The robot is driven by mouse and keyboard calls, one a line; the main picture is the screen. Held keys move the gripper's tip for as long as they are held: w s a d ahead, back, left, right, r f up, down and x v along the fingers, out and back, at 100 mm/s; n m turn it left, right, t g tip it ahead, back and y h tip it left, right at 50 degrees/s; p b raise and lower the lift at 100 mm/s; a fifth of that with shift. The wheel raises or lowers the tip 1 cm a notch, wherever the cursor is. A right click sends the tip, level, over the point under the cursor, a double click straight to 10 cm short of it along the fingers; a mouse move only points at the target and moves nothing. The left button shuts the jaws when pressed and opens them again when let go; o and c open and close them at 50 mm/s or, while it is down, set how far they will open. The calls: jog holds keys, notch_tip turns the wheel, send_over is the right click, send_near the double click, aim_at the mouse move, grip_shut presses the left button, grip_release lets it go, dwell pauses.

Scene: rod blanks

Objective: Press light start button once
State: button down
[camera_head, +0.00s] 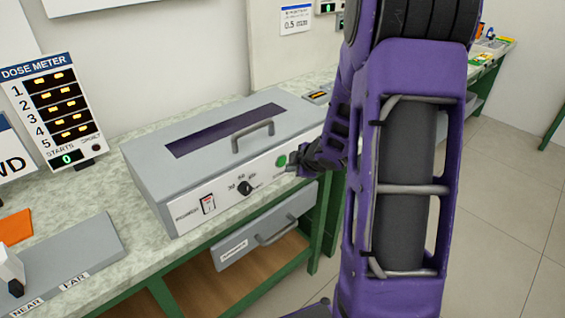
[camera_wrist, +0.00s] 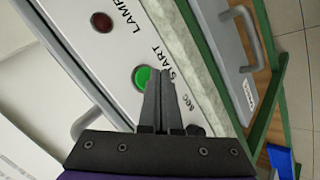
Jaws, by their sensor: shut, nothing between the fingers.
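The green start button (camera_head: 281,160) is on the front panel of the grey box (camera_head: 190,195). It also shows in the wrist view (camera_wrist: 142,77), beside the word START, and looks bright green. My gripper (camera_wrist: 160,72) is shut and empty. In the wrist view its fingertips lie just right of the button, overlapping its edge; I cannot tell whether they touch the panel. In the head view my gripper (camera_head: 296,165) is close to the button at the panel's right end. A dark red lamp (camera_wrist: 101,22), labelled LAMP, is near the button.
The panel also has a black dial (camera_head: 244,188) and a rocker switch (camera_head: 208,204). A handle (camera_head: 252,137) stands on the lid. A drawer (camera_head: 265,230) is below the bench. The dose meter (camera_head: 54,105) at left shows 0 under STARTS.

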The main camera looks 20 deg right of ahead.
jog(key=shift+w+a, duration=0.15)
jog(key=shift+w, duration=0.2)
jog(key=shift+w+a, duration=0.15)
jog(key=shift+w, duration=0.2)
dwell(0.6)
jog(key=shift+s+d, duration=0.3)
jog(key=shift+s, duration=0.45)
jog(key=shift+s, duration=0.1)
jog(key=s, duration=0.1)
jog(key=s+d, duration=0.1)
jog(key=s, duration=0.2)
jog(key=shift+s+d+p, duration=0.25)
jog(key=shift+d+p, duration=0.05)
jog(key=shift+d, duration=0.05)
dwell(0.7)
